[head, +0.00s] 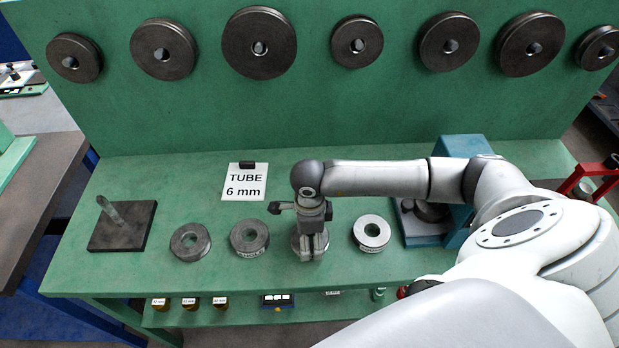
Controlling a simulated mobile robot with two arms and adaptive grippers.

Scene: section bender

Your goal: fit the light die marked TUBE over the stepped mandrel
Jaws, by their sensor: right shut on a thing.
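My right gripper (312,243) comes down from above onto a grey ring-shaped die (297,242) on the green bench. It is shut on this die, and its fingers hide much of it. The die seems to be at bench level; whether it is lifted cannot be told. Another die (371,232), the lightest, lies to the right with dark markings. Two darker dies, a left one (190,242) and one nearer the gripper (249,237), lie to the left. Die markings are too small to read. A grey peg, seemingly the mandrel (109,209), stands bare on a dark square plate (122,236). My left gripper is not in view.
A white card reading TUBE 6 mm (246,182) stands behind the dies. A blue machine (459,150) is at the right, partly behind my arm. Large dark discs hang on the green back panel (310,104). Clear bench lies between plate and leftmost die.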

